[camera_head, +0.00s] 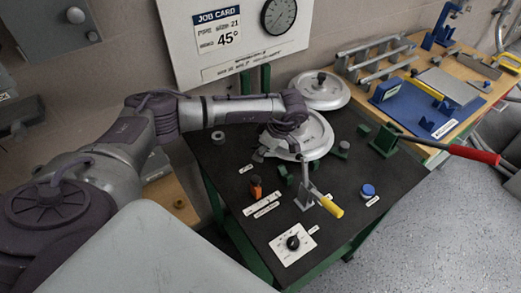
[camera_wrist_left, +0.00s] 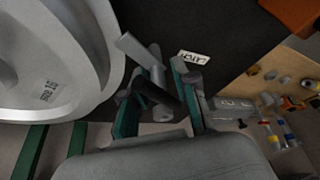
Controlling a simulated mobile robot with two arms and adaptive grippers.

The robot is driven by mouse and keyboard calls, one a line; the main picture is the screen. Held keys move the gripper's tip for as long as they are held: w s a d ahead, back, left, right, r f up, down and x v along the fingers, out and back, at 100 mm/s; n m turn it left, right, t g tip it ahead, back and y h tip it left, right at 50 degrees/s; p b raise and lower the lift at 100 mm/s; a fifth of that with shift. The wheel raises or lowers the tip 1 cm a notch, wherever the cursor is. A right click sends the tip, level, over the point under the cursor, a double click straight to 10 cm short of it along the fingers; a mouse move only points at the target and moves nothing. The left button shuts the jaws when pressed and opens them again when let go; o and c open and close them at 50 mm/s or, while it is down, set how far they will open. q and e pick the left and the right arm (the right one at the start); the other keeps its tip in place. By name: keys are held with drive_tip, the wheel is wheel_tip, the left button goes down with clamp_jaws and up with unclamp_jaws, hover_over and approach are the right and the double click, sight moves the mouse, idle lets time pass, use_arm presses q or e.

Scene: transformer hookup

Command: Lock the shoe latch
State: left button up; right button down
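A large pale grey round shoe (camera_head: 312,135) is mounted on the black bench, and its rim fills the left of the left wrist view (camera_wrist_left: 25,60). A small white tag reading LATCH (camera_wrist_left: 194,57) lies on the bench beside it. A grey bar (camera_wrist_left: 138,50) and a short grey cylinder stand near the tag, among dark and green parts; I cannot tell which of these is the latch. My left gripper (camera_head: 266,152) is low at the shoe's near-left edge, close to the tag. Its fingers are hard to separate from the fittings. My right gripper is not in view.
A second round shoe (camera_head: 320,90) with a black knob lies behind. A yellow-handled lever (camera_head: 331,207), orange part (camera_head: 256,187), blue button (camera_head: 368,190) and dial plate (camera_head: 293,243) occupy the front. A red-handled lever (camera_head: 470,152) juts out right. The bench's front-right corner is clear.

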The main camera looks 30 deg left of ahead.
use_arm(q)
clamp_jaws()
drive_tip(key=shift+f, duration=0.1)
idle(1.1)
drive_tip(key=shift+o, duration=2.1)
unclamp_jaws()
drive_tip(key=shift+s, duration=0.1)
drive_tip(key=v, duration=1.2)
drive_tip(key=shift+d, duration=0.1)
drive_tip(key=shift+c, duration=0.3)
